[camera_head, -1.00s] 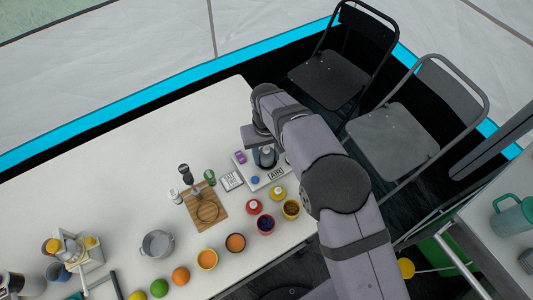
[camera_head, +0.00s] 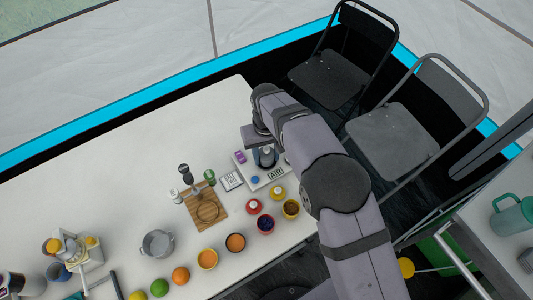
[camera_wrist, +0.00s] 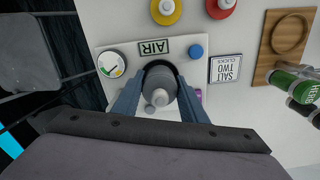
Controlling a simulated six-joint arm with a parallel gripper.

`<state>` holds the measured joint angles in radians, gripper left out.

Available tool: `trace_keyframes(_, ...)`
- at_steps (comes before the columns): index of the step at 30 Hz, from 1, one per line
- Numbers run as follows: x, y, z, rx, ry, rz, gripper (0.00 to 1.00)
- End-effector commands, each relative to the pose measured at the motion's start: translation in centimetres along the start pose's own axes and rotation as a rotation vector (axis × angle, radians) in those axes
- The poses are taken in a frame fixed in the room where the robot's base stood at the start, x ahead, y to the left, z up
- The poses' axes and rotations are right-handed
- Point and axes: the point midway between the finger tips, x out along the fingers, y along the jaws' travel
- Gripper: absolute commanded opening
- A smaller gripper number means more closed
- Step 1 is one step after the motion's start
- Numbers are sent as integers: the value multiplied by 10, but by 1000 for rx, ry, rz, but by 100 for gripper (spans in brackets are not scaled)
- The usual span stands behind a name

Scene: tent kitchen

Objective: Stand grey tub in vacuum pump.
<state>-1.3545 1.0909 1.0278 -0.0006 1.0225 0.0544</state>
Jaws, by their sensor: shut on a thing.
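The grey tub (camera_wrist: 157,79) is between the two blue fingers of my gripper (camera_wrist: 160,94), which is shut on it. It sits over or within a dark round opening of the vacuum pump; I cannot tell how deep it is seated. The vacuum pump (camera_wrist: 112,44) is a white plate with a gauge, an AIR label and a blue button. In the head view, the pump (camera_head: 262,184) lies near the table's right edge, and the tub (camera_head: 267,150) looks upright there, partly hidden by my gripper (camera_head: 265,157).
A SALT TWO CLICKS card (camera_wrist: 225,69) lies beside the pump. A wooden board (camera_head: 191,211), a green HERB jar (camera_wrist: 297,78), a purple item (camera_head: 240,157), and red (camera_head: 253,206) and yellow (camera_head: 278,193) pots stand near. Bare table (camera_head: 150,150) lies to the left.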

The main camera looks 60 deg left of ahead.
Motion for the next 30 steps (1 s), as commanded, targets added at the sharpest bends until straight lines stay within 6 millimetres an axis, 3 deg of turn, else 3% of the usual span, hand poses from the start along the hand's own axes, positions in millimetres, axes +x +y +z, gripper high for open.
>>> trace_keyframes(30, -16, 0, 0, 0, 1, 0, 26)
